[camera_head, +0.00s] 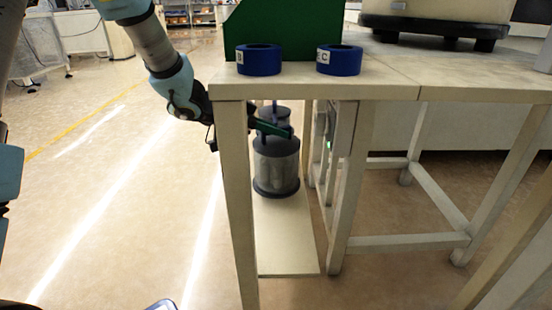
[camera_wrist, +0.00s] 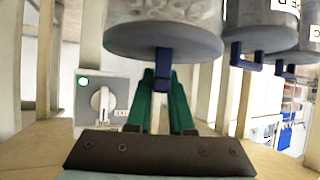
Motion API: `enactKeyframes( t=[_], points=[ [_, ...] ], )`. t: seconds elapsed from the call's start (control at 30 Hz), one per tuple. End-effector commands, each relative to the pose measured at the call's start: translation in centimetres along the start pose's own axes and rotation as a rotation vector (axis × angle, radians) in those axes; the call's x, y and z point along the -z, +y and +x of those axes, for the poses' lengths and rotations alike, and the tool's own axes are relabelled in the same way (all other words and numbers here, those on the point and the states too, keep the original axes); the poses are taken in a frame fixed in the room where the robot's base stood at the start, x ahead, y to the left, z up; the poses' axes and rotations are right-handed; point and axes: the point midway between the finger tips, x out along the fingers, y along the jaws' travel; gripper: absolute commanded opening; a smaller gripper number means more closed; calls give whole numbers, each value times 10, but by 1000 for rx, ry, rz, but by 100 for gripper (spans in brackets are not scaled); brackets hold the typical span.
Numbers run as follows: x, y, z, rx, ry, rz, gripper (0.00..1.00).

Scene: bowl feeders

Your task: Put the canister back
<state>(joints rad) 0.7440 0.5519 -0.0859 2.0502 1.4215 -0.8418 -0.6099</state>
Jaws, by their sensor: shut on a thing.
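In the wrist view the green fingers of my gripper (camera_wrist: 162,88) are closed on a blue handle (camera_wrist: 163,70) on the flat grey end of a canister (camera_wrist: 165,38). I cannot tell whether the canister's base touches the shelf.
Further canisters (camera_wrist: 262,28) with blue handles stand close on the right in the wrist view. A grey switch box (camera_wrist: 103,98) is at its left. Two blue rings (camera_head: 258,60) (camera_head: 338,60) and a green box (camera_head: 290,25) are on the tabletop. Table legs (camera_head: 236,200) flank the shelf; floor at left is clear.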

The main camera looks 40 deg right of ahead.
Motion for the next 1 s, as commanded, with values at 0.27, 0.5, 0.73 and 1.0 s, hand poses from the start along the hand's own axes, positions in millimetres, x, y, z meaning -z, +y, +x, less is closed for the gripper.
enactKeyframes(
  t=[0.27,0.5,0.73,1.0],
  points=[
    [-27,0,15,0,3,1,0],
    [-35,0,20,1,3,2,0],
    [-38,0,20,1,1,0,22],
    [-37,0,20,1,1,0,50]
  ],
)
